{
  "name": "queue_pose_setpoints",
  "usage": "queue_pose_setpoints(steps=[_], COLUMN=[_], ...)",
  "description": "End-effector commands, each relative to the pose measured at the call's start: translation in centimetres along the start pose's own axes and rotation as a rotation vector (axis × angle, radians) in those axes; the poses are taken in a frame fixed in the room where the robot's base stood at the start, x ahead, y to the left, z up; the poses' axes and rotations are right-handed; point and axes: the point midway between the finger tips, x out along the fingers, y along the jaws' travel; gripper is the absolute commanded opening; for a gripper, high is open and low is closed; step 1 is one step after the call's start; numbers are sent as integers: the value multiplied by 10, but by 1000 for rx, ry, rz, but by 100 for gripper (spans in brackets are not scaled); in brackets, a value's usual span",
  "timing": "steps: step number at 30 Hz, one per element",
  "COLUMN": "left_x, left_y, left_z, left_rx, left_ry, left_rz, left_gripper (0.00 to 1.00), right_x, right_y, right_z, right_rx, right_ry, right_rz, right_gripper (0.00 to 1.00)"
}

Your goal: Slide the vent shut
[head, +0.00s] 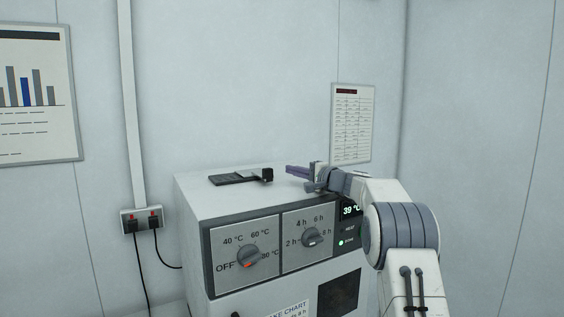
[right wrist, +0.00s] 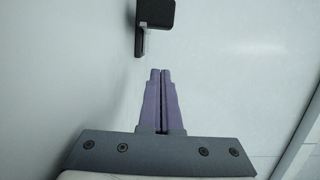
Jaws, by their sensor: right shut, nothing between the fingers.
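The vent (head: 236,179) is a dark flat plate on top of the white oven-like cabinet. A small black knob (head: 267,174) stands at its right end. The knob also shows in the right wrist view (right wrist: 157,14), at the top, beyond my fingertips. My right gripper (head: 287,169) is over the cabinet top, to the right of the knob. Its purple fingers are shut together and empty, and they point toward the knob with a gap between. In the right wrist view the fingertips (right wrist: 160,71) sit just below the knob. My left gripper is not in view.
The cabinet (head: 190,215) has two dials, a temperature dial (head: 247,256) and a time dial (head: 311,239), and a lit display (head: 350,211) on its front. Power sockets (head: 142,220) with cables are on the wall at left. A paper chart (head: 352,124) hangs behind my right arm.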

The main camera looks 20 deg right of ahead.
Motion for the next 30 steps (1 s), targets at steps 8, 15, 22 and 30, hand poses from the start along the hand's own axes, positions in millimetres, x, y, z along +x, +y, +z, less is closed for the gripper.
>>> queue_pose_setpoints(steps=[8,15,22,30], left_x=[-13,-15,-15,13], left_y=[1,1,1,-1], left_z=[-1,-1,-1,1], left_rx=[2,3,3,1], left_ry=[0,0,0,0], left_rz=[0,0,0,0], left_gripper=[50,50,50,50], right_x=[8,9,9,15], right_y=[-2,0,0,7], right_z=[31,39,39,60], right_rx=[2,0,0,-2], right_ry=[-2,0,0,-5], right_rz=[0,0,0,-2], right_gripper=[0,0,0,0])
